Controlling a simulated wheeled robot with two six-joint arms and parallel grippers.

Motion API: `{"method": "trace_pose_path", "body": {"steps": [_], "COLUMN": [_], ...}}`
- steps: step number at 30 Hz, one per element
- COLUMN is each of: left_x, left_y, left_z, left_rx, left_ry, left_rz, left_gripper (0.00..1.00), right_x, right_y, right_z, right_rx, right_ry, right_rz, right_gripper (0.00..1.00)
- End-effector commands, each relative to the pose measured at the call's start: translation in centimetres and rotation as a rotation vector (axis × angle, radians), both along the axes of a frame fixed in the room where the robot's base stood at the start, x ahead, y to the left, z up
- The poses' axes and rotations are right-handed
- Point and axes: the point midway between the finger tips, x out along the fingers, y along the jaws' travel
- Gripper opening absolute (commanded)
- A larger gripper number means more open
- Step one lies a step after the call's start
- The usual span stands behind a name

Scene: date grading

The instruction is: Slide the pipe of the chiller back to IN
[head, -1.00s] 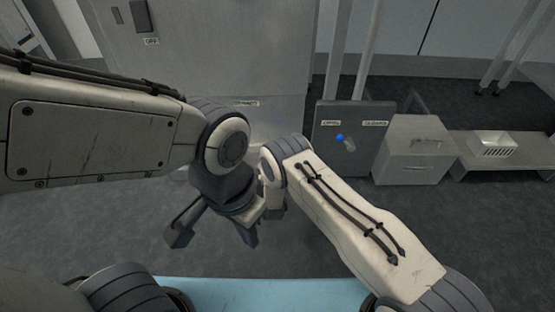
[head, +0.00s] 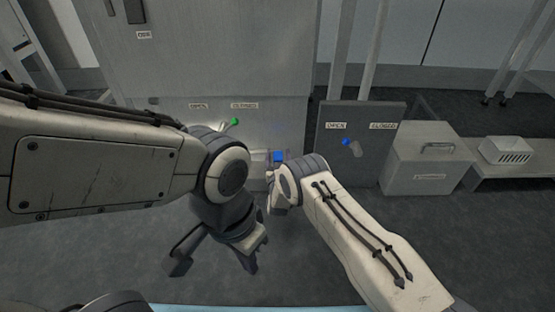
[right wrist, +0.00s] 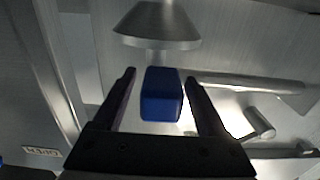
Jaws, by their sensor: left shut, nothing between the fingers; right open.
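The chiller is likely the large grey metal cabinet (head: 215,55) in the head view. A blue block (head: 279,156) shows low on its front, beside my right wrist. In the right wrist view the blue block (right wrist: 161,95) lies between the two spread fingers of my right gripper (right wrist: 160,90), with gaps at both sides. A flared metal piece (right wrist: 157,25) is just beyond it. I cannot tell for sure which part is the pipe, and no IN label is readable.
A green-tipped lever (head: 232,122) sits under OPEN and CLOSED labels on the cabinet. A dark panel (head: 335,165) with a blue-tipped valve stands to the right. Further right are a grey box (head: 425,165) and a slotted white container (head: 505,150) on a low bench.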

Motion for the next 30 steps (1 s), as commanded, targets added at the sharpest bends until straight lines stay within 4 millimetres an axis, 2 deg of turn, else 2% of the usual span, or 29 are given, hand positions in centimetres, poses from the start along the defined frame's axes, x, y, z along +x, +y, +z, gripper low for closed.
{"method": "trace_pose_path", "body": {"steps": [8,9,11,12,15,30], "left_x": [0.01,0.01,0.01,0.01,0.01,0.01], "left_y": [0.0,0.0,0.0,0.0,0.0,0.0], "left_z": [-0.11,-0.11,-0.11,-0.11,-0.11,-0.12], "left_rx": [0.0,0.0,0.0,0.0,0.0,0.0], "left_ry": [0.0,0.0,0.0,0.0,0.0,0.0], "left_rz": [0.0,0.0,0.0,0.0,0.0,0.0], "left_gripper": [0.0,0.0,0.0,0.0,0.0,0.0], "right_x": [0.25,0.24,0.24,0.23,0.22,0.18], "right_y": [0.1,0.11,0.13,0.13,0.14,0.12], "right_z": [0.08,0.08,0.07,0.07,0.06,0.0], "right_rx": [-0.001,-0.001,-0.001,-0.001,-0.001,0.0], "right_ry": [0.0,0.0,0.0,0.0,0.0,0.001], "right_rz": [0.001,0.002,0.002,0.002,0.002,0.002], "right_gripper": [0.75,0.71,0.48,0.33,0.0,0.0]}}
